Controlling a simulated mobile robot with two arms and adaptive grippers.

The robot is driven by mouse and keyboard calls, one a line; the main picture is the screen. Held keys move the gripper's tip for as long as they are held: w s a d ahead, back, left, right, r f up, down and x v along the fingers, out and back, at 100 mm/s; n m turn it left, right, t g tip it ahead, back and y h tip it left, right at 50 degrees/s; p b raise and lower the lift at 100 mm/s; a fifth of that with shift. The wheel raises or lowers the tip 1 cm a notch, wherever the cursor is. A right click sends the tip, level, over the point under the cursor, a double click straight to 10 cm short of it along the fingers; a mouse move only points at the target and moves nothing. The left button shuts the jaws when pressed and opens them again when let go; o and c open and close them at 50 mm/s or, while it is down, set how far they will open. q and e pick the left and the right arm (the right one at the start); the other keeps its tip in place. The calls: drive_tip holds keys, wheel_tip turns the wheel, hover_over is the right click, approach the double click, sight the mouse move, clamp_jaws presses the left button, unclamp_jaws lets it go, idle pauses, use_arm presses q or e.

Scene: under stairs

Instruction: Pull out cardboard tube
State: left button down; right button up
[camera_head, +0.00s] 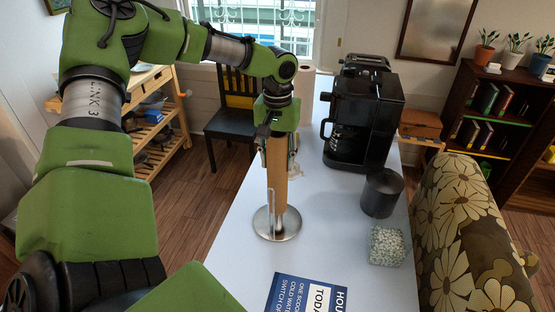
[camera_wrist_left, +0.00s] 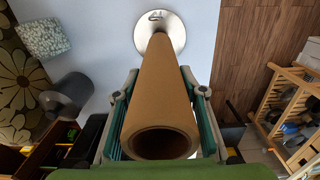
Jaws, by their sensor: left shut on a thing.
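The cardboard tube (camera_head: 278,180) is brown and stands upright over a round metal base (camera_head: 262,228) on the white table. My left gripper (camera_head: 277,148) holds the tube from above, with a finger on each side of its upper part. In the left wrist view the tube (camera_wrist_left: 160,95) lies between the two fingers (camera_wrist_left: 160,110), its near open end dark inside. The metal base (camera_wrist_left: 176,35) shows beyond the tube's far end. I cannot tell whether the tube touches the base. My right gripper is not in view.
A blue sign (camera_head: 305,293) lies in front. A white roll (camera_head: 305,83) stands behind. A flowered armchair (camera_head: 450,220) is at right.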

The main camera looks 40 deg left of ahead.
use_arm(q)
drive_tip(key=shift+r+p, duration=1.9)
drive_tip(key=shift+r, duration=0.7)
drive_tip(key=shift+r+p, duration=0.3)
drive_tip(key=shift+r, duration=1)
wheel_tip(320, 180, up, 11)
idle(1.0)
drive_tip(key=shift+r, duration=0.1)
wheel_tip(320, 180, up, 6)
hover_over(277, 134)
drive_tip(key=s+d, duration=0.2)
drive_tip(key=shift+w+a, duration=0.2)
drive_tip(key=shift+w, duration=0.05)
idle(0.6)
